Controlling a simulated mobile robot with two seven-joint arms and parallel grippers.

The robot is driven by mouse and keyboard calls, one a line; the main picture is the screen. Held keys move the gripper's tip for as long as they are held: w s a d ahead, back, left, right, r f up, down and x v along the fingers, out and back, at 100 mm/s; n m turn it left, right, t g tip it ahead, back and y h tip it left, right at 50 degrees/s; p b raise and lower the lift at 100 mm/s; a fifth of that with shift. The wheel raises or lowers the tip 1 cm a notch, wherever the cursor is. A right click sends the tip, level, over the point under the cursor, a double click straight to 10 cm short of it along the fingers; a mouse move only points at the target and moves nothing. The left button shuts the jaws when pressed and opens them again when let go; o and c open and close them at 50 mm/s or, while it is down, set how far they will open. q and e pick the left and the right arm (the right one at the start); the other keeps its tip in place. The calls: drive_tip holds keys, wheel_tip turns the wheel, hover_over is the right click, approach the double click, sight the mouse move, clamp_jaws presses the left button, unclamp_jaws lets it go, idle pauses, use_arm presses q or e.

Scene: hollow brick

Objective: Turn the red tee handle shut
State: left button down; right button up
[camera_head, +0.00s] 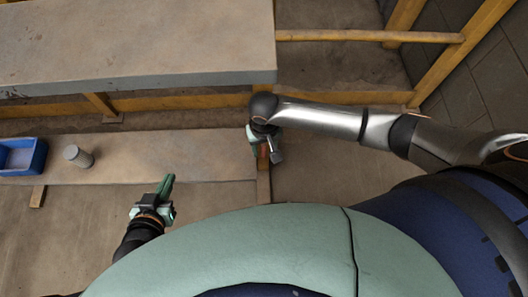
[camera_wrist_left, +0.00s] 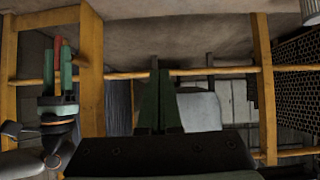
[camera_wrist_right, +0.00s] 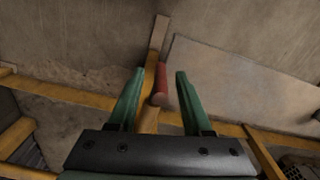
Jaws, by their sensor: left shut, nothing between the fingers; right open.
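The red tee handle (camera_wrist_right: 161,84) shows in the right wrist view between the fingers of my right gripper (camera_wrist_right: 156,92), close to a wooden post. My right gripper is open, with one finger on each side of the red part; I cannot tell whether they touch it. The left wrist view also shows the red handle (camera_wrist_left: 57,52) upright between the green fingers. In the head view my right gripper (camera_head: 262,150) is at the bench's right end and mostly hides the handle. My left gripper (camera_head: 166,185) is shut and empty, away from the handle to the left.
A blue bin (camera_head: 38,160) and a grey cylinder (camera_head: 77,156) stand on the lower bench (camera_head: 140,150) at the left. A large thick slab (camera_head: 130,40) lies above it at the back. Wooden beams (camera_head: 370,36) run at the upper right. Floor is clear right of the bench.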

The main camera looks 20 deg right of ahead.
wheel_tip(320, 180, down, 2)
drive_tip(key=shift+f+b, duration=0.15)
drive_tip(key=shift+b, duration=0.15)
use_arm(q)
drive_tip(key=w+r+t, duration=0.2)
drive_tip(key=w+r, duration=0.1)
drive_tip(key=r, duration=0.2)
drive_tip(key=shift+w+r+m+h, duration=0.15)
drive_tip(key=shift+w+m+h, duration=0.05)
drive_tip(key=shift+m+h, duration=0.1)
drive_tip(key=shift+d, duration=0.1)
use_arm(e)
clamp_jaws()
